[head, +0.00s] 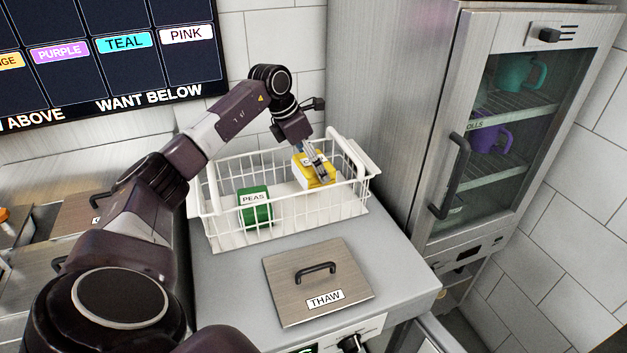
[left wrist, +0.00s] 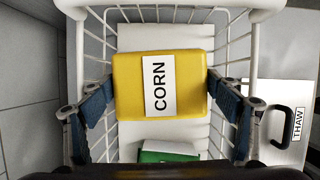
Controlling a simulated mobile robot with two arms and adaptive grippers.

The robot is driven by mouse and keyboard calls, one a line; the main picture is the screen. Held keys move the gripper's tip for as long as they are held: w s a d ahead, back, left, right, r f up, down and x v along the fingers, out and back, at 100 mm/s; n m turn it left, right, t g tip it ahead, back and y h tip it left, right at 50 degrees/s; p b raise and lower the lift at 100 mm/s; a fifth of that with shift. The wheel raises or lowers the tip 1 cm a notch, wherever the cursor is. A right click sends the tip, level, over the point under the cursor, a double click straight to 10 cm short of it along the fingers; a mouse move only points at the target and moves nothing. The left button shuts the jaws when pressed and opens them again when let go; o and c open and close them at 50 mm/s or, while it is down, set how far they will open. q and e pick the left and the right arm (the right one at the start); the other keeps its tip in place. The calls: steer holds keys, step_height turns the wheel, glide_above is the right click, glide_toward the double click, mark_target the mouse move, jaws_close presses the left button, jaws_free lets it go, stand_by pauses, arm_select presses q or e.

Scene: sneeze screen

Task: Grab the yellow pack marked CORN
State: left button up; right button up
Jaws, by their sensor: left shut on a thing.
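The yellow pack marked CORN (head: 316,172) is at the right part of a white wire basket (head: 235,241). In the left wrist view the yellow pack (left wrist: 190,84) fills the middle, its label facing the camera. My left gripper (head: 320,166) reaches down into the basket and is shut on the yellow pack, with a finger on each side of it (left wrist: 162,90). The head view does not clearly show a gap under the pack. My right gripper is in neither view.
A green pack marked PEAS (head: 255,208) stands in the same basket, left of the yellow pack. A lid marked THAW (head: 318,280) lies on the counter in front. A tall cabinet (head: 400,120) with cups inside stands close to the right of the basket.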

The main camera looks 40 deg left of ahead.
arm_select(q)
step_height(320, 180, up, 14)
steer(key=shift+f, duration=0.25)
steer(key=shift+f, duration=0.1)
